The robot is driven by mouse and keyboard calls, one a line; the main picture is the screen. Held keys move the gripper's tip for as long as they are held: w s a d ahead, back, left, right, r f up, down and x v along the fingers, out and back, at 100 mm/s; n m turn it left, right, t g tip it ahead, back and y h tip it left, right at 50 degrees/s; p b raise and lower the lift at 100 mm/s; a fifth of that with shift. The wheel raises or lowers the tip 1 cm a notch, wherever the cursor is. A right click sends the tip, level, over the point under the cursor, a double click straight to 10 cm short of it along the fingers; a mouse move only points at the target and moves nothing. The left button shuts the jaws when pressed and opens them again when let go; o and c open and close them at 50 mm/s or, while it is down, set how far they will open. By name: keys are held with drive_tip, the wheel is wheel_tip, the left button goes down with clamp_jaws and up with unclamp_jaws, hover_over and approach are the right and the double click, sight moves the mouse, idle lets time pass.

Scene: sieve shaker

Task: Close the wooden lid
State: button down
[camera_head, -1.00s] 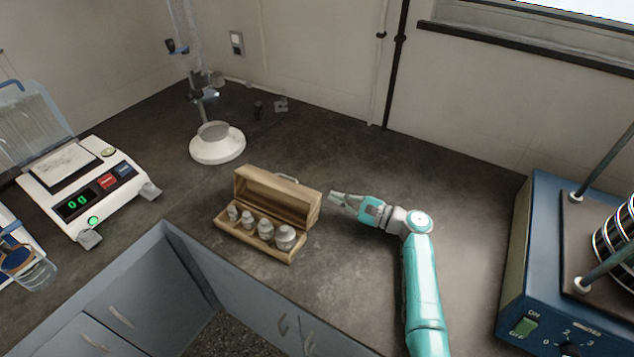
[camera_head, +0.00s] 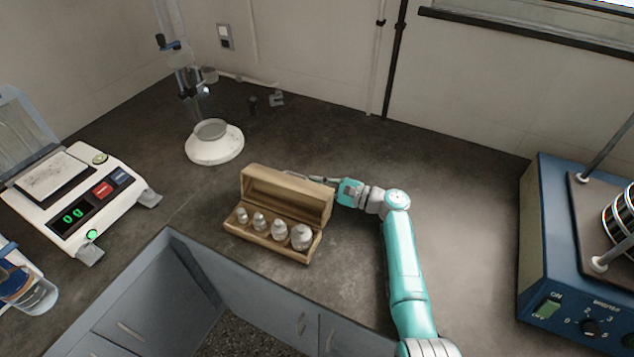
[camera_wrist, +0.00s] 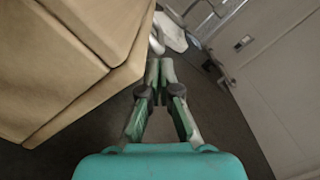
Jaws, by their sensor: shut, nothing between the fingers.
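A wooden box with several metal weights (camera_head: 280,230) in its tray stands on the dark bench. Its wooden lid (camera_head: 287,192) is open and stands up at the back of the box. My gripper (camera_head: 318,179) is behind the lid at its right end, its tips partly hidden by the lid. In the wrist view the wooden box (camera_wrist: 75,55) fills the upper left, and my gripper (camera_wrist: 160,64) is shut and empty beside it. I cannot tell whether the fingers touch the lid.
A white balance (camera_head: 75,195) stands at the left and a stand with a white round base (camera_head: 214,145) behind the box. A blue sieve shaker (camera_head: 560,250) is at the far right. The bench between my arm and the shaker is clear. The bench's front edge is close before the box.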

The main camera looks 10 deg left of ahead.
sight(306, 187)
drive_tip(key=shift+s+r, duration=0.1)
drive_tip(key=shift+r, duration=0.1)
drive_tip(key=shift+s+a+r+n, duration=0.1)
drive_tip(key=shift+s+r+n, duration=0.15)
drive_tip(key=shift+r+n, duration=0.6)
drive_tip(key=s+r+n, duration=0.2)
drive_tip(key=s+a+r+n, duration=0.1)
drive_tip(key=s+r+n, duration=0.1)
drive_tip(key=n, duration=0.1)
drive_tip(key=s+r+n, duration=0.1)
drive_tip(key=r+n, duration=0.1)
drive_tip(key=n, duration=0.1)
drive_tip(key=shift+s+a, duration=0.4)
drive_tip(key=s+a+n, duration=0.3)
drive_tip(key=s+n, duration=0.7)
drive_tip(key=s, duration=0.1)
drive_tip(key=shift+s+a+f, duration=0.15)
drive_tip(key=shift+a+f, duration=0.05)
drive_tip(key=shift+f, duration=0.2)
